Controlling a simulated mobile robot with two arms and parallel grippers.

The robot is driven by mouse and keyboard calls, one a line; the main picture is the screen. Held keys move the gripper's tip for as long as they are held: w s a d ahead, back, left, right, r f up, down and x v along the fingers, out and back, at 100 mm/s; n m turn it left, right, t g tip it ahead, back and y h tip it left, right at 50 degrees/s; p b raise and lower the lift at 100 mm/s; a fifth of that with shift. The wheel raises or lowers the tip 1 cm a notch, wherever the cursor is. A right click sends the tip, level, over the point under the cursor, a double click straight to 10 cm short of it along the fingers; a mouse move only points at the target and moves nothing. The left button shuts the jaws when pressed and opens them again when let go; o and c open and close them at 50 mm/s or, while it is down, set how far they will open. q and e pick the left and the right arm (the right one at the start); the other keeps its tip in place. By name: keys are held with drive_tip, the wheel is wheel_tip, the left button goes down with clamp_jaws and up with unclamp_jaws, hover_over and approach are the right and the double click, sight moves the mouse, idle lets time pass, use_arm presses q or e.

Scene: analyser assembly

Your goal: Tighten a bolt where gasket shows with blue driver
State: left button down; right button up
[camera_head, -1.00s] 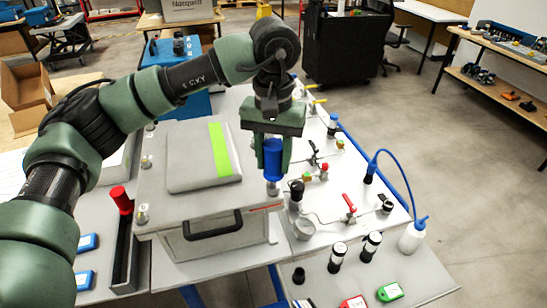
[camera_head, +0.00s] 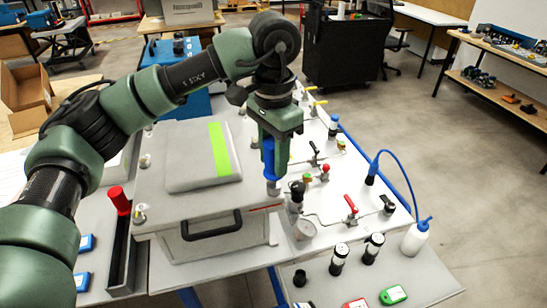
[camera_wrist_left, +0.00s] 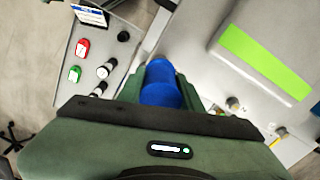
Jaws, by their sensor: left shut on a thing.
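My left gripper (camera_head: 275,150) is shut on the blue driver (camera_head: 270,160) and holds it upright over the front right corner of the grey analyser lid (camera_head: 185,200). The driver's metal lower end (camera_head: 273,187) is at that corner; the bolt there is hidden, so I cannot tell how they meet. A thin reddish gasket line (camera_head: 265,208) shows under the lid edge by this corner. Other bolts stand at the front left (camera_head: 140,214) and back left (camera_head: 145,161) corners. In the left wrist view the blue driver (camera_wrist_left: 160,85) sits between the fingers. My right gripper is not in view.
A red driver (camera_head: 120,200) stands in a black holder (camera_head: 122,250) at the left. Valves and a gauge (camera_head: 304,229) crowd the panel right of the analyser. A wash bottle (camera_head: 415,237) stands further right. A grey pad with a green strip (camera_head: 219,150) lies on the lid.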

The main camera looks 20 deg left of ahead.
use_arm(q)
drive_tip(key=c, duration=1.1)
unclamp_jaws()
drive_tip(key=shift+o, duration=0.2)
